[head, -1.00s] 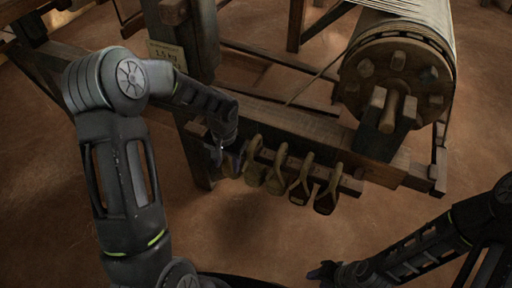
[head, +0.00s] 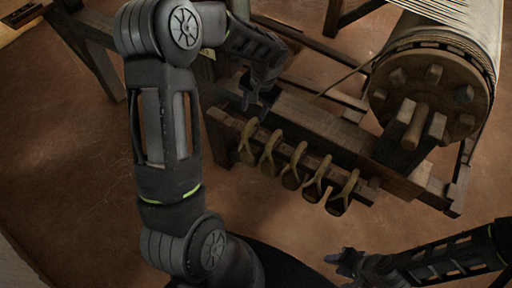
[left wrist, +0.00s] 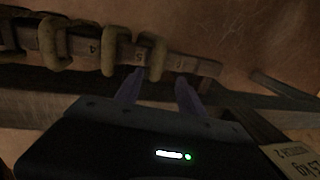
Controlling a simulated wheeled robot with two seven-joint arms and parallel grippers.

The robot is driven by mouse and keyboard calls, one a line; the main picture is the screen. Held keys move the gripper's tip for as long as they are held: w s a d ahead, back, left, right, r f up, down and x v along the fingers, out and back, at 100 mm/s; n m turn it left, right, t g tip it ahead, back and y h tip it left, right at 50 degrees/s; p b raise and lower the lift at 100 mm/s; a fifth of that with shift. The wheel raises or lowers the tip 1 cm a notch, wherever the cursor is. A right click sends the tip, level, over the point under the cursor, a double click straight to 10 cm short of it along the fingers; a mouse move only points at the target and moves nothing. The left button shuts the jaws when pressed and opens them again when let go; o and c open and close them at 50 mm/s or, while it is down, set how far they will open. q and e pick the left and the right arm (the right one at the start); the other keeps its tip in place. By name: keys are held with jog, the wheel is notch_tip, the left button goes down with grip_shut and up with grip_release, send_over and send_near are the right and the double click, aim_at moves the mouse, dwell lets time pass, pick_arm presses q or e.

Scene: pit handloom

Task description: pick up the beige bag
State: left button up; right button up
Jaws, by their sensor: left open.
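Several similar khaki-beige strap-like pieces hang in a row from a wooden rail; I cannot tell which is called the beige bag. The leftmost hanging piece (head: 247,141) is closest to my left gripper (head: 256,103), which is above and just behind the rail's left end. In the left wrist view my left gripper (left wrist: 158,86) is open and empty. A strap (left wrist: 157,60) loops over the rail beyond the gap between its fingertips, right of the mark "5". My right gripper (head: 334,259) is low at right, away from the rail; its jaw gap is unclear.
The wooden rail (head: 218,115) is joined to a loom frame. A large wooden roller (head: 430,85) wound with threads stands at right. A paper label (left wrist: 298,158) shows in the wrist view. The brown floor (head: 90,180) is clear at left.

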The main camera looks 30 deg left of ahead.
aim_at(252, 121)
pick_arm(q)
jog(key=shift+s+r, duration=0.1)
jog(key=shift+s, duration=0.1)
jog(key=shift+a+f, duration=0.25)
jog(key=shift+f, duration=1.05)
jog(key=shift+a+f+p, duration=0.15)
jog(key=shift+f, duration=1.2)
jog(key=shift+a+f+p, duration=0.15)
jog(key=shift+f, duration=1.15)
jog(key=shift+c, duration=0.6)
grip_shut()
jog(key=shift+w+r, duration=0.1)
jog(key=shift+w, duration=0.05)
